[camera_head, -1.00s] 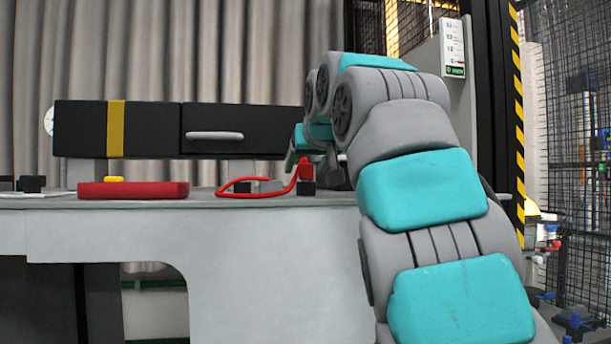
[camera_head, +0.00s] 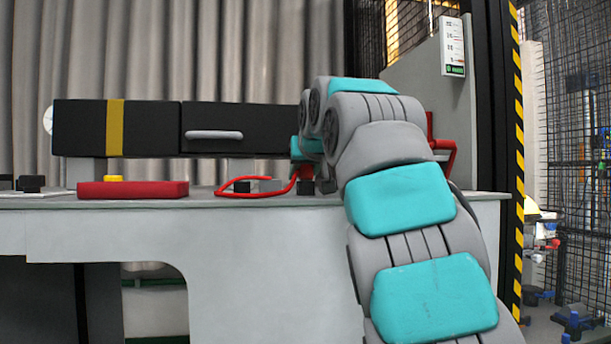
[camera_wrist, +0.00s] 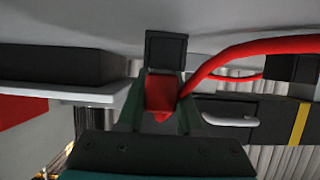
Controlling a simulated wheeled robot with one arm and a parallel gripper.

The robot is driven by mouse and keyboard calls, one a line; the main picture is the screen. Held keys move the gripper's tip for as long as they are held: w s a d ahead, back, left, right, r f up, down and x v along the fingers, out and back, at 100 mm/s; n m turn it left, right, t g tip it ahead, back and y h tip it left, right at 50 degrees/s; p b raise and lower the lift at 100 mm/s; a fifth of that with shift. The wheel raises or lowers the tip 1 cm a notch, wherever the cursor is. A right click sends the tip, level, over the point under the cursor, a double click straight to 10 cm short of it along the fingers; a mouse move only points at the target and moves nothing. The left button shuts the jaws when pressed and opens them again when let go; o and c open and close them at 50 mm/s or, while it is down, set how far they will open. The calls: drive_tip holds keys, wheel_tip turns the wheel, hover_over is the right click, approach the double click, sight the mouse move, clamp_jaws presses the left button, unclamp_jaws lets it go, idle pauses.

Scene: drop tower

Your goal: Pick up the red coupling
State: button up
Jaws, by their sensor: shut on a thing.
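The red coupling (camera_wrist: 160,93) is between the two dark fingers of my gripper (camera_wrist: 161,88) in the wrist view, and the gripper is shut on it. A red cable (camera_wrist: 240,52) runs from it to the right. A black block (camera_wrist: 166,48) is at the coupling's far end; I cannot tell whether they are joined. In the head view the coupling (camera_head: 304,173) shows small beside my arm, just above the bench, with the cable (camera_head: 250,193) looping left. My fingers are hidden there by my arm.
The grey bench (camera_head: 270,240) also bears a red box with a yellow button (camera_head: 132,190) at left. A black cabinet with a handle (camera_head: 240,130) stands behind. A red bracket (camera_head: 443,150) shows right of my arm.

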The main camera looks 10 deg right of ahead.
drive_tip(key=shift+c, duration=0.9)
drive_tip(key=shift+r, duration=0.35)
